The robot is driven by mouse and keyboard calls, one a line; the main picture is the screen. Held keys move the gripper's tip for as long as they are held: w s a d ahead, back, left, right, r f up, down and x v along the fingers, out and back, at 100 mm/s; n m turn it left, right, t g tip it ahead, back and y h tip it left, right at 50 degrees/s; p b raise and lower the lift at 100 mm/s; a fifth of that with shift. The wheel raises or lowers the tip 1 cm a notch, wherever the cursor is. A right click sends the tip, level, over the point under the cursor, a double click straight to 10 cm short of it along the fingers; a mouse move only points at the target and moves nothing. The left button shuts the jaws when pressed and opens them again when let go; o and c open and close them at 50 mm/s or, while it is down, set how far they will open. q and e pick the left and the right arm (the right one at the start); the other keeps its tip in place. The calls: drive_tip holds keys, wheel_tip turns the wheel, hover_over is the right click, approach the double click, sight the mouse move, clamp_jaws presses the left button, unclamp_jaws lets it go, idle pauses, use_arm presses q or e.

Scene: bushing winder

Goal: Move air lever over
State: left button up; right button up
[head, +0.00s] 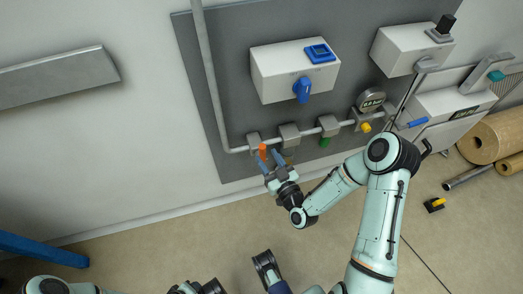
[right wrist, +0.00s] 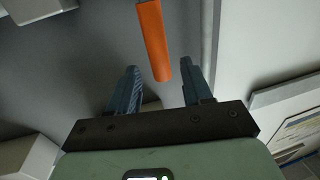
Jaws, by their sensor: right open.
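The air lever is an orange handle (head: 263,151) on the grey pipe low on the wall panel. It also shows in the right wrist view (right wrist: 153,42), hanging from the top edge with its lower end between the fingertips. My right gripper (head: 269,158) is open right at the lever, its two blue fingers (right wrist: 160,72) on either side of the handle's end. A gap shows on both sides, so no grip is visible. Parts of my left arm (head: 48,287) show along the bottom edge; its fingers cannot be made out clearly.
Along the pipe sit a green handle (head: 325,142), a yellow knob (head: 366,127) and a round gauge (head: 371,99). A white box with a blue rotary switch (head: 302,89) is above. Brown rolls (head: 490,137) lie at right. The floor below the panel's left part is clear.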

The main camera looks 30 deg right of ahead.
sight(264, 153)
use_arm(q)
drive_tip(key=shift+w+a+f, duration=0.25)
drive_tip(key=shift+w+f, duration=0.05)
drive_tip(key=shift+w, duration=0.15)
use_arm(e)
drive_tip(key=shift+w+d, duration=0.1)
drive_tip(key=shift+w, duration=2.2)
drive_tip(key=shift+c, duration=0.4)
clamp_jaws()
use_arm(q)
drive_tip(key=shift+s, duration=0.1)
